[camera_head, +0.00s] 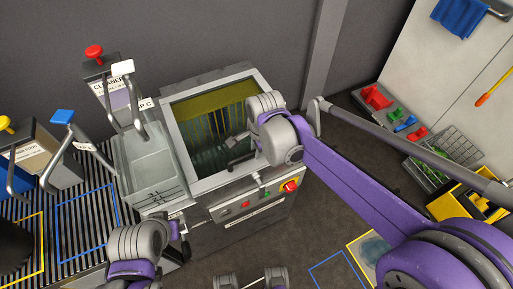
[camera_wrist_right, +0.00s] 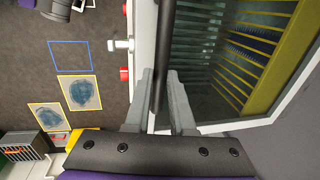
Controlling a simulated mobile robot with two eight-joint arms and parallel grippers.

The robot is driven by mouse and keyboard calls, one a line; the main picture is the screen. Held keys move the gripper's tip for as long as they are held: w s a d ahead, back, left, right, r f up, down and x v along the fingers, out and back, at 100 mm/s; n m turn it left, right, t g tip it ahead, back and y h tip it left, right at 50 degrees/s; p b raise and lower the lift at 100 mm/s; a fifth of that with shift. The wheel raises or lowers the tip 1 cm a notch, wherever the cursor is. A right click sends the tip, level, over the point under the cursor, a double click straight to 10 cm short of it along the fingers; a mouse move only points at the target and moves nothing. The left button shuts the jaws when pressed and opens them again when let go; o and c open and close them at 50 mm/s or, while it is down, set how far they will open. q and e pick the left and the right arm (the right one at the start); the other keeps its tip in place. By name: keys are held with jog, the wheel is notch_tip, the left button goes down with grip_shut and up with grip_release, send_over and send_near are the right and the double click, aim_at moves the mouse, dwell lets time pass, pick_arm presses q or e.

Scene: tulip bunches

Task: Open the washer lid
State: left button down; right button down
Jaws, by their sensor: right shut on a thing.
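The washer (camera_head: 248,214) is a grey box with red and green controls on its front. Its light-framed lid (camera_head: 172,122) appears to lie flat on top, with green and yellow parts showing inside the frame. My right gripper (camera_head: 238,157) is low over the lid's front right part, partly hidden by its own wrist. In the right wrist view its fingers (camera_wrist_right: 164,112) are shut on a dark bar, the lid handle (camera_wrist_right: 162,50), beside the light frame. My left gripper (camera_head: 180,228) is near the washer's front left corner; its fingers are too small to read.
At the right are a wire basket (camera_head: 455,150) and a yellow bucket (camera_head: 465,205). Floor in front shows marked squares.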

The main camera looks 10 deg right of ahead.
pick_arm(q)
jog(key=shift+r, duration=0.1)
pick_arm(e)
jog(key=shift+r, duration=0.1)
